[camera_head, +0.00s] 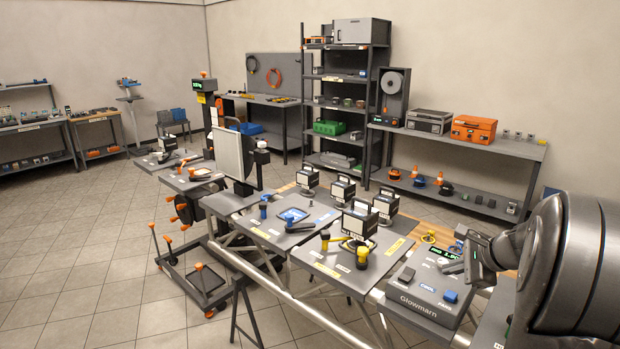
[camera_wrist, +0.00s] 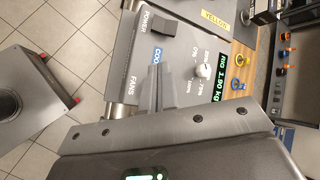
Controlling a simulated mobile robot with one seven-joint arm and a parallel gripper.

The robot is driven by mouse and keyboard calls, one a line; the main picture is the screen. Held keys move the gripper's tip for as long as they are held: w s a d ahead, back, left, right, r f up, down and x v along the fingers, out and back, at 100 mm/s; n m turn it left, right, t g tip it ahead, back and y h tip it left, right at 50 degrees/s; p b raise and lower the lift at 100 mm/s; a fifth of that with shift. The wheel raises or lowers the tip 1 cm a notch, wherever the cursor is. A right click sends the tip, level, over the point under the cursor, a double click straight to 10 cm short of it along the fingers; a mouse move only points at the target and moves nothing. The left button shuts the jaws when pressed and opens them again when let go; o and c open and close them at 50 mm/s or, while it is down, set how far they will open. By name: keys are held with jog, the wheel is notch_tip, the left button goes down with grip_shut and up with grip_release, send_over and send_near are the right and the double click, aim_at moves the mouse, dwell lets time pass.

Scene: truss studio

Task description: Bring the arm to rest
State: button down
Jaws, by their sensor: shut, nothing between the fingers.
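My arm reaches in from the right edge in the head view. My gripper (camera_head: 478,262) is over the back right part of the dark grey Glowmarn control box (camera_head: 412,302). In the wrist view, my gripper (camera_wrist: 154,88) is shut with its fingers together and nothing between them. The fingers overlap the box's face (camera_wrist: 130,62) in the picture and partly hide the blue COOL label; I cannot tell the gap between them.
A truss table with grey panels (camera_head: 325,262) runs left from the box, with black lamp-like units (camera_head: 385,204) and yellow and blue tools on it. A shelf bench (camera_head: 470,146) with an orange case (camera_head: 473,129) stands behind. The tiled floor (camera_head: 60,270) at left is open.

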jog(key=s+a+r+n+g+h, duration=0.1)
jog(key=s+a+r+n, duration=0.2)
jog(key=s+a+n, duration=0.45)
jog(key=s+a+r+n+g, duration=0.1)
jog(key=s+a+r+n, duration=0.3)
jog(key=a, duration=0.6)
jog(key=s+a+f+n+h, duration=0.1)
jog(key=s+a+n, duration=0.1)
jog(key=s+n, duration=0.2)
jog(key=s+a+f+n+h, duration=0.1)
jog(key=s+a+n+h, duration=0.1)
jog(key=s, duration=0.8)
jog(key=shift+s+a+f+n, duration=0.2)
jog(key=shift+a+n, duration=0.45)
jog(key=shift+n, duration=0.6)
